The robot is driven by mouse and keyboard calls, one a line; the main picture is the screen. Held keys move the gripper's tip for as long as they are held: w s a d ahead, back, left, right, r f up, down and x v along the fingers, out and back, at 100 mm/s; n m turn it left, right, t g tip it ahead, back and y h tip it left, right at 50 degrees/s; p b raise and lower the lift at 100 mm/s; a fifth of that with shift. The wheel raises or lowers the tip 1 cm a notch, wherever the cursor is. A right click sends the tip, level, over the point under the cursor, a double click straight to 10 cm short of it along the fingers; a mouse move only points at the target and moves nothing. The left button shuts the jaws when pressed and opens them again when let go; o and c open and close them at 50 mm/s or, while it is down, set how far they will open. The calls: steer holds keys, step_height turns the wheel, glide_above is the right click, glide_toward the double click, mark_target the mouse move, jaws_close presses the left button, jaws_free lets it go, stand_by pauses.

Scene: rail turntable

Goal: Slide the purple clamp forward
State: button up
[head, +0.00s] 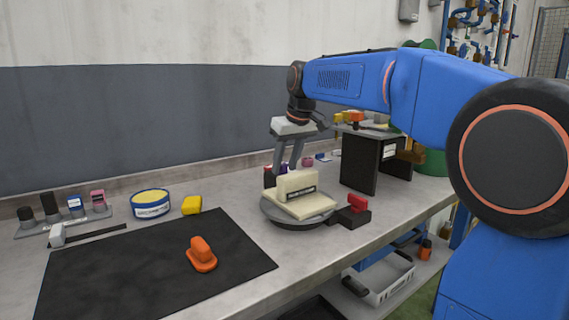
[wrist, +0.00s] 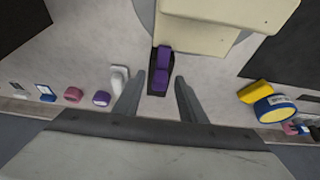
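The purple clamp (wrist: 162,66) sits on a short black rail (wrist: 157,90) beside the cream block (wrist: 205,32) in the wrist view. My gripper (wrist: 160,84) is open, with one finger on each side of the clamp's near part and gaps showing on both sides. In the head view my gripper (head: 287,160) reaches down behind the cream block (head: 298,184), which stands on the round grey turntable (head: 280,213). The block and fingers mostly hide the purple clamp there.
A red clamp (head: 357,202) sits on a black rail on the turntable's right side. An orange clamp (head: 201,255) lies on the black mat (head: 120,270).

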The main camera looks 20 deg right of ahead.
steer(key=shift+r, duration=0.1)
steer(key=v, duration=1.7)
steer(key=shift+s+r, duration=0.1)
